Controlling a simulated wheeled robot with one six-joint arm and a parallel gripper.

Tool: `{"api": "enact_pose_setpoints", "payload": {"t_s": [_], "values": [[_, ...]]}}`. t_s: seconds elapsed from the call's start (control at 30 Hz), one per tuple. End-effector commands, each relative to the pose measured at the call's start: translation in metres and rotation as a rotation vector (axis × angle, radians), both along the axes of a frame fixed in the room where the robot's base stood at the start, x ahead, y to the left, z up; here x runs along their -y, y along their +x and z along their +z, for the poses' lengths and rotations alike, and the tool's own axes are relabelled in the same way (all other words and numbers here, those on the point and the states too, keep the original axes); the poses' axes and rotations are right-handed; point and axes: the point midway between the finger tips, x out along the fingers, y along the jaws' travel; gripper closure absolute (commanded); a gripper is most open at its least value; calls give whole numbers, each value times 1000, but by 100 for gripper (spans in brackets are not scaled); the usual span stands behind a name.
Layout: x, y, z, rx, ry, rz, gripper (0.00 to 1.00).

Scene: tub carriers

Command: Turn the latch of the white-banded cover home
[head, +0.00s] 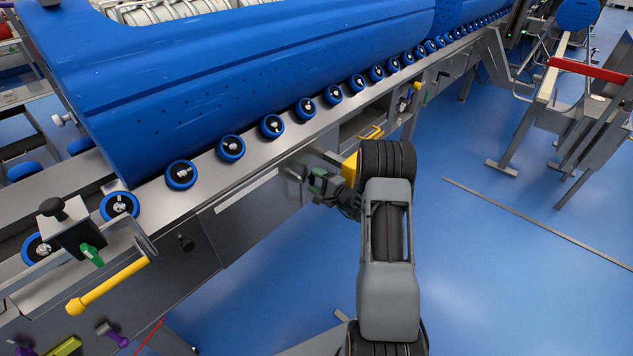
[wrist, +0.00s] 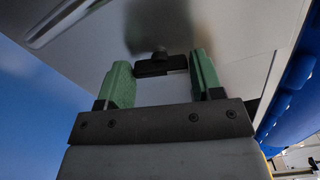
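The white-banded cover (head: 246,190) is a grey panel on the side of the conveyor frame, left of my gripper in the head view. My gripper (head: 318,181) is close in front of the frame's side, at the cover's right end. In the wrist view, my gripper (wrist: 161,62) has its two green fingers apart. A black bar-shaped latch (wrist: 153,68) with a round hub lies between the fingertips on a grey face. Its ends come close to both fingers; I cannot tell whether they touch. In the head view my gripper and arm hide the latch.
A large blue tub (head: 250,75) rests above blue rollers (head: 231,148) along the conveyor. A yellow handle (head: 110,287) and a black knob (head: 186,242) stick out at the lower left. A grey stand with a red bar (head: 590,70) is at right. Blue floor (head: 500,260) is open between.

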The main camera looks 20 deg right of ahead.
Motion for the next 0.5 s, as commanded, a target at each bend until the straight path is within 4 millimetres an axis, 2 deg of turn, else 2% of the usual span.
{"api": "enact_pose_setpoints", "payload": {"t_s": [0.03, 0.27, 0.5], "values": [[0, 0, 0, 0, 0, 0, 45], [0, 0, 0, 0, 0, 0, 67], [0, 0, 0, -10, 22, 0, 67]]}}
